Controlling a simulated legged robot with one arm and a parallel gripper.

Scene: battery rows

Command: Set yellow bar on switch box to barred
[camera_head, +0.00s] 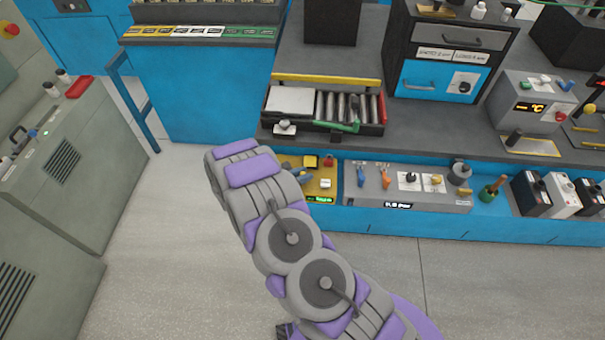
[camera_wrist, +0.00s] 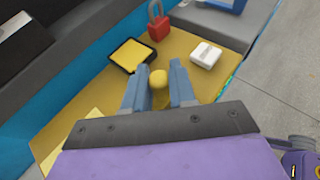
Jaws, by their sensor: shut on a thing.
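The switch box (camera_wrist: 75,88) is a yellow panel below my gripper in the wrist view. It also shows in the head view (camera_head: 324,190), low on the blue bench front, partly behind my arm. The yellow bar (camera_wrist: 158,88) stands out from the panel, with only its rounded end showing. My gripper (camera_wrist: 158,80) has its two blue-grey fingers on either side of the bar and is shut on it. The bar's base and its exact setting are hidden by my gripper. A black-framed yellow square (camera_wrist: 130,55) and a white block (camera_wrist: 206,55) sit just beyond the fingers.
A red padlock (camera_wrist: 158,24) is at the panel's far edge. In the head view, a grey panel (camera_head: 440,200) with blue and orange levers adjoins the box. A roller tray (camera_head: 325,107) is on the bench above. Open floor (camera_head: 165,245) lies left of my arm.

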